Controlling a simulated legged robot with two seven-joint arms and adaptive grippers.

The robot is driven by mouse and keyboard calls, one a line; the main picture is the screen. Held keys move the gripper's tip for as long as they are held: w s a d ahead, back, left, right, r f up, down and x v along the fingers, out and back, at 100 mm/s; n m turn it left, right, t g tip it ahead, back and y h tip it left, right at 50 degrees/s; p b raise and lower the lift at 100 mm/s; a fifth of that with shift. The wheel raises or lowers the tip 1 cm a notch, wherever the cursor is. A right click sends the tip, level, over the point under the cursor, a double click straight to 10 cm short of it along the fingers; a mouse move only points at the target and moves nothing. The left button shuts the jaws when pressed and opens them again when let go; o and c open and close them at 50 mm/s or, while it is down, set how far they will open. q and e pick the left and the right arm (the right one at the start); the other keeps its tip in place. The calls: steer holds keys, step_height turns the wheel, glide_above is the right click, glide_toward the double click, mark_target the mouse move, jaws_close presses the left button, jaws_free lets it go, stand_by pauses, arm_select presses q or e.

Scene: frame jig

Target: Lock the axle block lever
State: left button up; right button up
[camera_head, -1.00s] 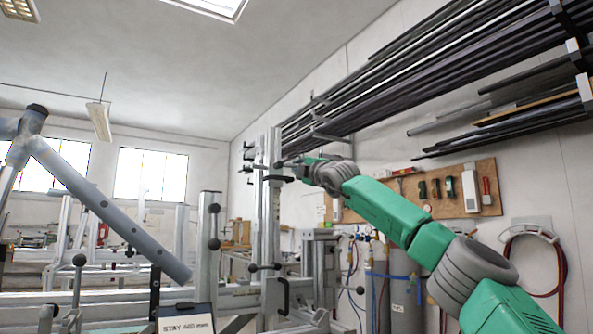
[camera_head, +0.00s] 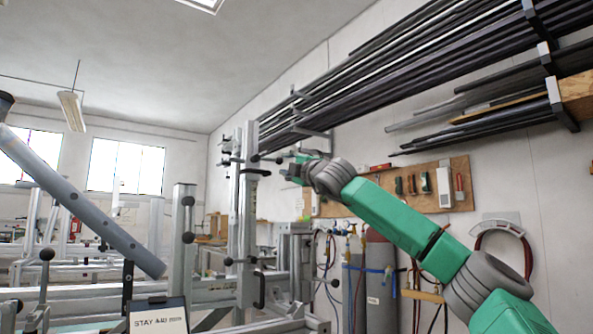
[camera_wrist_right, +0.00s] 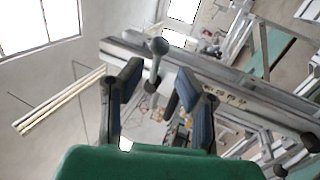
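An upright metal column (camera_head: 247,215) of the jig stands left of my right arm, with a thin lever (camera_head: 272,158) near its top reaching toward my right gripper (camera_head: 294,170). I cannot tell whether they touch in the head view. In the right wrist view my right gripper (camera_wrist_right: 159,84) has its two blue-padded fingers apart. A lever with a round grey knob (camera_wrist_right: 158,46) shows in the gap between them, apart from both pads. How deep it sits between them is unclear. No label shows which lever is the axle block's. My left gripper is out of view.
A grey tube (camera_head: 85,208) slants across the left. A shorter post (camera_head: 184,240) and a sign (camera_head: 158,318) stand in front of the column. Gas cylinders (camera_head: 380,285), a tool board (camera_head: 395,192) and a rack of bars (camera_head: 430,75) are at the wall.

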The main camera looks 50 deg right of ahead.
steer(key=shift+v, duration=2.7)
steer(key=shift+w+f, duration=0.1)
